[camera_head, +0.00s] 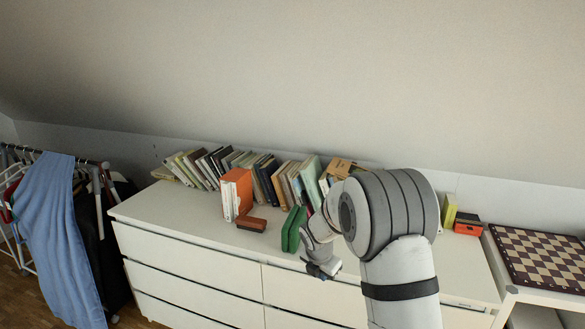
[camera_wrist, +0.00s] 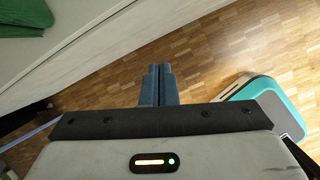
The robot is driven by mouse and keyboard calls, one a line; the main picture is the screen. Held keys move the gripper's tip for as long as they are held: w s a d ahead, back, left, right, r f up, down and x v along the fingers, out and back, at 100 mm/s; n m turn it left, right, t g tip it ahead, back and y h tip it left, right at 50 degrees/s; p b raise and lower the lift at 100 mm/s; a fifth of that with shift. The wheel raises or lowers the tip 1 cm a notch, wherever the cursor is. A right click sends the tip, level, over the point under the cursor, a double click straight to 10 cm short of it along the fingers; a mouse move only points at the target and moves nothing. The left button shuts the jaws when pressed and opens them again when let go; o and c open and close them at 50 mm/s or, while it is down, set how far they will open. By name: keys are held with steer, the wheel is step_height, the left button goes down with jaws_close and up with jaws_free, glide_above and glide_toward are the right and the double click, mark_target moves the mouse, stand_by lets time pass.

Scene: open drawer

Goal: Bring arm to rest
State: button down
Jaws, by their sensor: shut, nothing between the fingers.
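My gripper (camera_wrist: 159,84) shows in the wrist view with its two blue-grey fingers together and nothing between them, over the wooden floor. In the head view my gripper (camera_head: 328,270) hangs at the front edge of the white dresser (camera_head: 190,251), to the left of my arm's large grey joint. The dresser's visible drawers look closed, but my arm hides part of its right side. In the wrist view the dresser front (camera_wrist: 105,45) runs diagonally along the upper left, apart from the fingers.
A chessboard (camera_head: 540,255) is at right. A clothes rack (camera_head: 60,158) stands at left. Floor lies below.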

steer(key=s+d+r+m, duration=0.3)
steer(key=s+r+m, duration=0.3)
steer(key=s+m, duration=0.15)
steer(key=s+d+r+m, duration=0.2)
steer(key=s+r+m, duration=0.45)
steer(key=s, duration=0.25)
steer(key=s+r+m+g+y, duration=0.1)
steer(key=s+r+m, duration=0.2)
steer(key=s+m, duration=1)
steer(key=s+d, duration=0.1)
steer(key=s, duration=0.4)
steer(key=shift+s+m+y, duration=0.2)
steer(key=shift+m+y, duration=0.1)
